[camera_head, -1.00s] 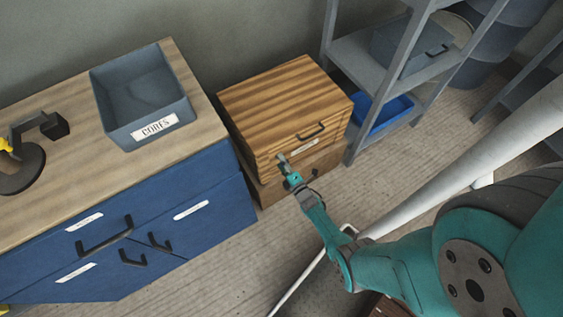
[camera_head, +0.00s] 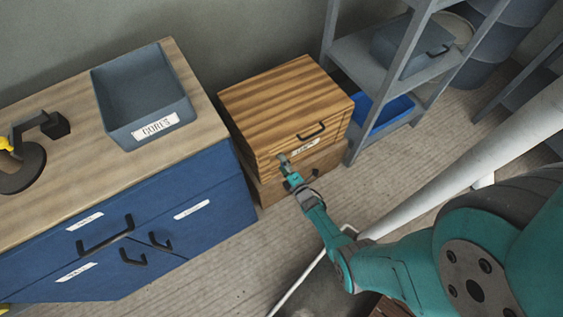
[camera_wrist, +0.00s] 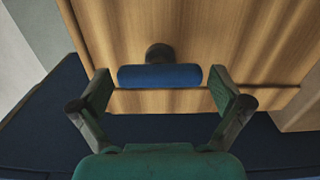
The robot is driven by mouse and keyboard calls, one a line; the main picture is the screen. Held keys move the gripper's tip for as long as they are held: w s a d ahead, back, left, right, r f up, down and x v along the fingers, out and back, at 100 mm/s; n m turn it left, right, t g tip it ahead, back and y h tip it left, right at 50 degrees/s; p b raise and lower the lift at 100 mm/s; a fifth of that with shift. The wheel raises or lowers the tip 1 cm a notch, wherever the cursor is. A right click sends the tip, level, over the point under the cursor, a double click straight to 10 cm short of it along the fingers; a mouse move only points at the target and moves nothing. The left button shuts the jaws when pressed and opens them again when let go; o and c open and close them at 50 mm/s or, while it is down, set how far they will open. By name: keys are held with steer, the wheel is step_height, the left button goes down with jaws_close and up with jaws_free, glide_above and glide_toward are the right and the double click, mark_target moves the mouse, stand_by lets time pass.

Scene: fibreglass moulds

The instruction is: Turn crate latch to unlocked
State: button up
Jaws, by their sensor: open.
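In the wrist view, a blue latch bar (camera_wrist: 160,76) with a dark round pivot sits on the crate's wooden face (camera_wrist: 225,40). The bar lies level across the picture. My gripper (camera_wrist: 160,90) is open, with one finger on either side of the bar's ends, apparently not gripping it. In the head view my gripper (camera_head: 286,165) is at the crate's front left; the latch is hidden or too small there.
A blue cabinet (camera_head: 175,215) with dark handles stands left of the crate, close to it. A grey bin (camera_head: 145,95) labelled CORES sits on its top. A grey shelf (camera_head: 365,60) and a blue bin (camera_head: 388,112) are to the right.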

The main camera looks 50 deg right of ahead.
steer(key=v, duration=1.1)
steer(key=shift+s, duration=0.35)
steer(key=shift+a, duration=0.2)
steer(key=s+a+r+m+g+y, duration=0.1)
steer(key=s+a+r+m, duration=0.6)
steer(key=s+a+r, duration=0.55)
steer(key=s+a+r+m+y, duration=0.1)
steer(key=s+r+m, duration=0.1)
steer(key=r, duration=0.6)
steer(key=s+a+r+m+g+y, duration=0.1)
steer(key=s+a+r+m, duration=0.1)
steer(key=r, duration=0.7)
steer(key=s+a+r+m+y, duration=0.2)
steer(key=s+r+m, duration=0.2)
steer(key=r, duration=0.5)
steer(key=shift+s+g, duration=0.3)
steer(key=shift+s, duration=0.1)
